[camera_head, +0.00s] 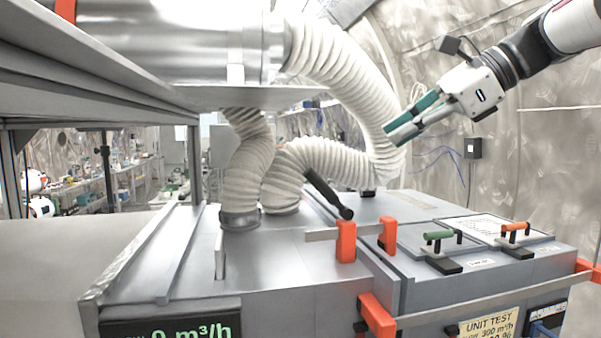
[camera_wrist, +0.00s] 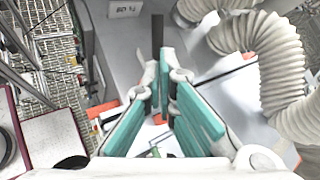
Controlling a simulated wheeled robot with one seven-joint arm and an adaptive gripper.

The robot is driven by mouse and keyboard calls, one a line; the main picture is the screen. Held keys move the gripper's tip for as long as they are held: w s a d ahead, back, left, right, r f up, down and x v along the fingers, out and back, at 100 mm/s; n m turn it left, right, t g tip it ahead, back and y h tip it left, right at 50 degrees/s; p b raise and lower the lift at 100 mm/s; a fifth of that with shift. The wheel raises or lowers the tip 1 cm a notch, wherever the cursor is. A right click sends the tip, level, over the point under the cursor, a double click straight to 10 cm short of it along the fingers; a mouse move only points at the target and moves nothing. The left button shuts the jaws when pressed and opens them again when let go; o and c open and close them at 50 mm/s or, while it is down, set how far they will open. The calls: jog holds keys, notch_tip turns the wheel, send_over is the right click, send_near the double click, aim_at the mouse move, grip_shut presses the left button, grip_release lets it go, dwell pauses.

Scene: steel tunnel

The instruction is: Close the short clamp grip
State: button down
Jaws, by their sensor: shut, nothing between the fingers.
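A small toggle clamp with a green grip (camera_head: 438,235) is mounted on the right part of the grey metal box top (camera_head: 290,262). A similar clamp with an orange grip (camera_head: 516,226) is to its right. A longer black lever (camera_head: 328,195) leans across the box top further left. I cannot tell which one is the short clamp grip. My gripper (camera_head: 390,134), with teal finger pads, is up in the air above the box, apart from all the clamps. It is shut and empty. Its fingers also show in the wrist view (camera_wrist: 170,72), hiding part of the surface below.
Thick white corrugated hoses (camera_head: 350,90) run from a steel duct to the box, just left of my gripper. Orange brackets (camera_head: 346,241) stand up from the box top. An orange rail end (camera_head: 588,268) edges the right side. Air above the clamps is clear.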

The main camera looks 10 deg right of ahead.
aim_at(321, 186)
jog(key=x, duration=1.3)
jog(key=shift+w+a+f+p, duration=0.15)
jog(key=shift+w+p, duration=0.05)
jog(key=shift+p, duration=0.1)
